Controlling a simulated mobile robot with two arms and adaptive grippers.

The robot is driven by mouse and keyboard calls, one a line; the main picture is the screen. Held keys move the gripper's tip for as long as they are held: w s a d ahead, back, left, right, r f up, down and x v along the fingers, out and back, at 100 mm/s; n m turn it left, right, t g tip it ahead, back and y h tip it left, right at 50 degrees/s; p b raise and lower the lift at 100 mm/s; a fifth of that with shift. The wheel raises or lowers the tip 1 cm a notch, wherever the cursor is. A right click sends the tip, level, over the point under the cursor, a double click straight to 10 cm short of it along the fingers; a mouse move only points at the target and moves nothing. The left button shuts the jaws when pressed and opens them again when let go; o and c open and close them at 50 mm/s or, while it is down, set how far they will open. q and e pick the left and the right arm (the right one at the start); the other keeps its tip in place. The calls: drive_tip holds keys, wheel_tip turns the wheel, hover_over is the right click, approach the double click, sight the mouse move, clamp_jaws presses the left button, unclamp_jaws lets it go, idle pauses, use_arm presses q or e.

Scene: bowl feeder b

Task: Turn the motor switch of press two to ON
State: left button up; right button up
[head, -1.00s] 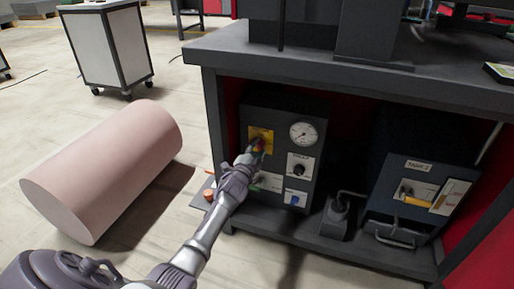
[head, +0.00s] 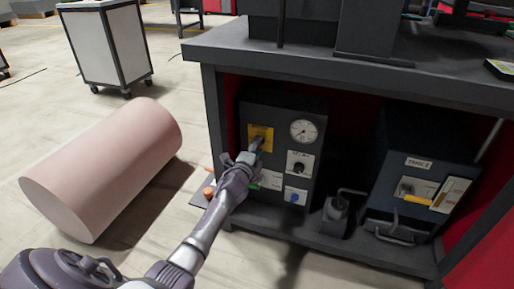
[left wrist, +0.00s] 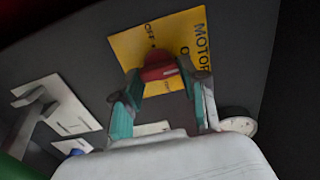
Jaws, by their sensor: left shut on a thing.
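The red motor switch knob (left wrist: 160,68) sits on a yellow plate (left wrist: 130,45) lettered MOTOR and OFF in the left wrist view. A further word beginning with O is partly cut off from sight. My left gripper (left wrist: 160,78) is shut on the knob, with a teal finger on either side of it. A pale mark shows on the knob, but its exact setting is hard to read. In the head view the yellow plate (head: 261,132) is on the dark control box (head: 285,104) under the bench, and my left gripper (head: 257,144) reaches it, hiding the knob. My right gripper is out of view.
The box also has a round gauge (head: 304,131), a black knob (head: 299,168) and a blue button (head: 295,198). A second dark unit (head: 420,150) stands to the right. The bench top (head: 300,55) overhangs the box. A large pink cylinder (head: 105,165) lies on the floor at left.

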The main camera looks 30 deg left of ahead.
use_arm(q)
drive_tip(key=o, duration=1.1)
drive_tip(key=shift+o, duration=0.2)
drive_tip(key=v, duration=1.2)
drive_tip(key=shift+d, duration=0.1)
